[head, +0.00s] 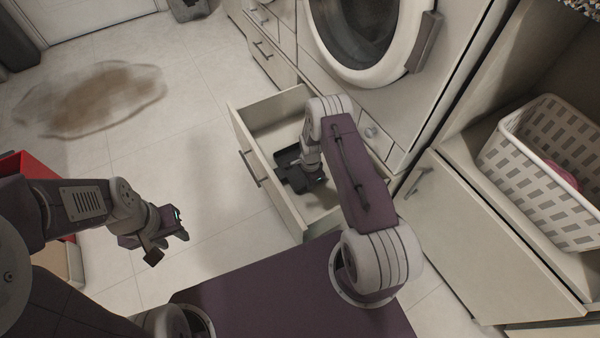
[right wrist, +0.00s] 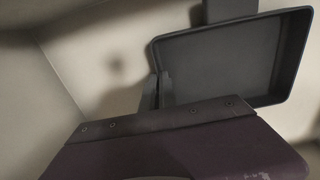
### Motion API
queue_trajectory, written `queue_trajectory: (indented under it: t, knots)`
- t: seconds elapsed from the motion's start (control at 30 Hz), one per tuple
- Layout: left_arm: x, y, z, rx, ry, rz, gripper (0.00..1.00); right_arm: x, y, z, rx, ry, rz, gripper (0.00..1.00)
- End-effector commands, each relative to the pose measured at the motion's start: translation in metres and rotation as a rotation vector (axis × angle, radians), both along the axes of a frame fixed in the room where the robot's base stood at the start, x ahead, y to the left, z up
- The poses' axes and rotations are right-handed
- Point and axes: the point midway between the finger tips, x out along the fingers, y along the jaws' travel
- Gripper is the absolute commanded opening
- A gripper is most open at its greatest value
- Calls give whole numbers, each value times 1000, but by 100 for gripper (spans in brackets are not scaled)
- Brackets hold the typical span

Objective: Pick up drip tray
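The drip tray (head: 288,157) is a dark grey, shallow rectangular tray inside the open drawer (head: 243,140). In the right wrist view the drip tray (right wrist: 225,62) shows its raised rim and a tab at the top. My right gripper (head: 299,184) reaches down into the drawer at the tray. In the right wrist view its dark fingertips (right wrist: 159,90) are at the tray's left rim, partly hidden by my purple gripper body. I cannot tell whether they grip the rim. My left gripper (head: 169,248) is open and empty above the floor.
A washing machine (head: 365,35) stands behind the drawer. A white laundry basket (head: 540,170) sits on the right shelf. A brown stain (head: 100,97) marks the floor at the left. A red box (head: 20,165) is at the left edge.

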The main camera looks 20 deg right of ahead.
Motion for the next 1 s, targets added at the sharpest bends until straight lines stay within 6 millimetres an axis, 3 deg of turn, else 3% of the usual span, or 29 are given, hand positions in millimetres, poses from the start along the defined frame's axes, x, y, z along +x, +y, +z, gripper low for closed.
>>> queue_trajectory:
  t: [0.17,0.37,0.7,1.0]
  knots:
    - [0,0,10,0,0,0,36,0,0,11,0,-1,0,0]
    - [0,0,43,0,0,0,36,0,0,51,0,0,0,0]
    - [0,0,99,0,0,0,36,-72,-29,95,1,4,-4,0]
    - [0,0,116,0,0,0,36,-106,-43,111,1,1,-1,0]
